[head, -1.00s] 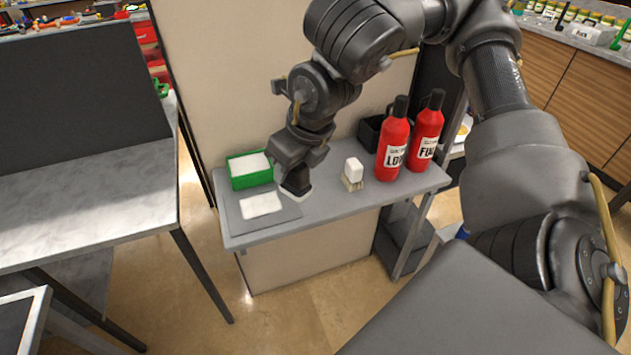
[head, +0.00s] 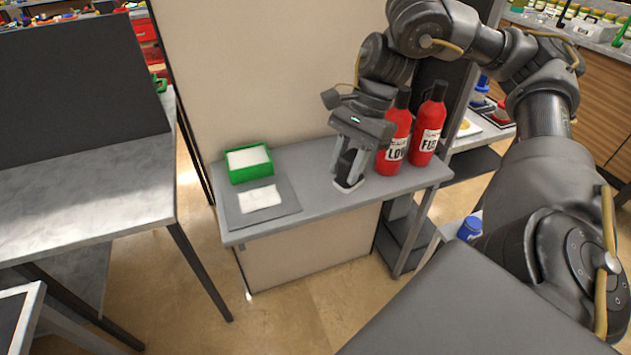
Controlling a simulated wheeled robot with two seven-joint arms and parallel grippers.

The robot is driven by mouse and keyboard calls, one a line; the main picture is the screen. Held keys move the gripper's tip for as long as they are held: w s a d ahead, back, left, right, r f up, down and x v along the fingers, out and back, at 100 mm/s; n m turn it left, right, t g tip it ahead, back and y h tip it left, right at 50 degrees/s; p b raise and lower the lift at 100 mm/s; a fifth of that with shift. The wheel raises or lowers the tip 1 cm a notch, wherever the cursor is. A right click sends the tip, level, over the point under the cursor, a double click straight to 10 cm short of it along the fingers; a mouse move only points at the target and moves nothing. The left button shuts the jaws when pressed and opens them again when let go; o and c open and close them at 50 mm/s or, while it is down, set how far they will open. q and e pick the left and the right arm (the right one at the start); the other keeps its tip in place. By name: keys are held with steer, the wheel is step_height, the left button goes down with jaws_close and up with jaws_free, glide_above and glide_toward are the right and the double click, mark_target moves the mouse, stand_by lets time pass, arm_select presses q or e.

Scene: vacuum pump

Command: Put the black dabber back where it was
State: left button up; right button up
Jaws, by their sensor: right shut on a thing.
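My right gripper (head: 348,174) is shut on the black dabber (head: 347,163), whose dark body shows between the two grey fingers. The dabber has a pale pad at its bottom and is held roughly upright over the right half of the small grey shelf table (head: 318,205), left of the red bottles. I cannot tell whether the pad touches the tabletop. The spot behind the gripper is covered by it. My left gripper is not in view.
A red bottle (head: 393,150) stands close to the right of the gripper, with a second red bottle (head: 428,138) beyond it. A green box (head: 248,165) and a white cloth (head: 260,197) on a grey mat (head: 237,216) lie to the left. The tabletop between them is clear.

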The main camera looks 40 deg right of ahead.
steer(key=w+d+f, duration=0.1)
steer(key=w+f, duration=0.2)
steer(key=w, duration=0.1)
steer(key=w+d+f, duration=0.1)
steer(key=w+f, duration=0.2)
steer(key=w, duration=0.2)
steer(key=w+d+f, duration=0.1)
steer(key=w+f, duration=0.2)
steer(key=w, duration=0.1)
steer(key=shift+w+f, duration=0.15)
steer(key=shift+f, duration=0.05)
steer(key=shift+w+f, duration=0.1)
steer(key=shift+f, duration=0.15)
step_height(320, 180, down, 2)
steer(key=shift+w+d+f, duration=0.1)
steer(key=shift+f, duration=0.5)
